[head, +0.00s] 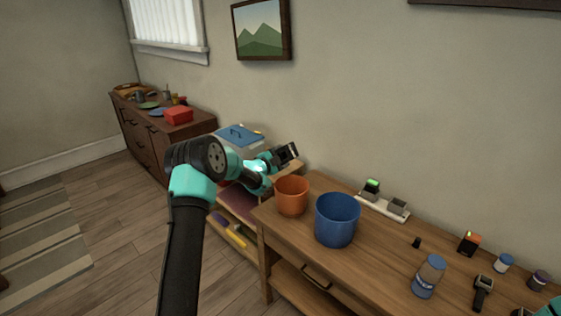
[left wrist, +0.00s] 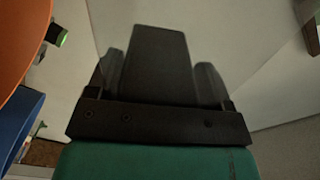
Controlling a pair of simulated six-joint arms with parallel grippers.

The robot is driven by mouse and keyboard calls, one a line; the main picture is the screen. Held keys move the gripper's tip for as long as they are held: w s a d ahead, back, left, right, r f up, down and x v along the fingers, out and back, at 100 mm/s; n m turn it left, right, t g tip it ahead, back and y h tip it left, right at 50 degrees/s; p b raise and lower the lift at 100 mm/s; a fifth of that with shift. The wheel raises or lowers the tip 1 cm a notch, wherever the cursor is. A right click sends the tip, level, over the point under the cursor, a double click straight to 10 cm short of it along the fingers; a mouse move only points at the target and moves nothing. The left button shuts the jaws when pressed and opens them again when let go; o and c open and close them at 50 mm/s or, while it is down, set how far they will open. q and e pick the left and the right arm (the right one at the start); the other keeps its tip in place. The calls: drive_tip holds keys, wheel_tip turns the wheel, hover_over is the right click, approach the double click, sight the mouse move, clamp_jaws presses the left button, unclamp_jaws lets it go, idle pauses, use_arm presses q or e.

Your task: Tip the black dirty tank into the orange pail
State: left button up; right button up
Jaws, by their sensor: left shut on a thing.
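My left gripper (head: 288,153) is shut on the black dirty tank (left wrist: 150,65), a dark block between the two fingers in the left wrist view. In the head view the gripper and tank are small and dark, and I cannot tell them apart clearly or judge the tank's tilt. The orange pail (head: 291,198) stands upright at the left end of the wooden table; the gripper shows just above its rim in the picture. The pail also shows at the left edge of the left wrist view (left wrist: 18,40). Its inside bottom is hidden.
A blue pail (head: 337,222) stands right beside the orange one. Behind is a white base (head: 383,208) with a green-lit unit (head: 371,187). A bottle (head: 428,276), a watch (head: 482,291) and small jars stand to the right. A shelf (head: 240,238) is left of the table.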

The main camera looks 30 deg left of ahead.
sight(282, 151)
use_arm(q)
drive_tip(key=r+n, duration=0.3)
drive_tip(key=n, duration=0.1)
drive_tip(key=shift+d+r, duration=0.35)
drive_tip(key=shift+r, duration=0.05)
drive_tip(key=r+n, duration=0.1)
drive_tip(key=n, duration=0.1)
drive_tip(key=d+r+n, duration=0.1)
drive_tip(key=r+n, duration=0.2)
drive_tip(key=n, duration=0.2)
drive_tip(key=shift+s+d+r, duration=0.2)
drive_tip(key=shift+s+r, duration=0.05)
drive_tip(key=shift+r, duration=0.15)
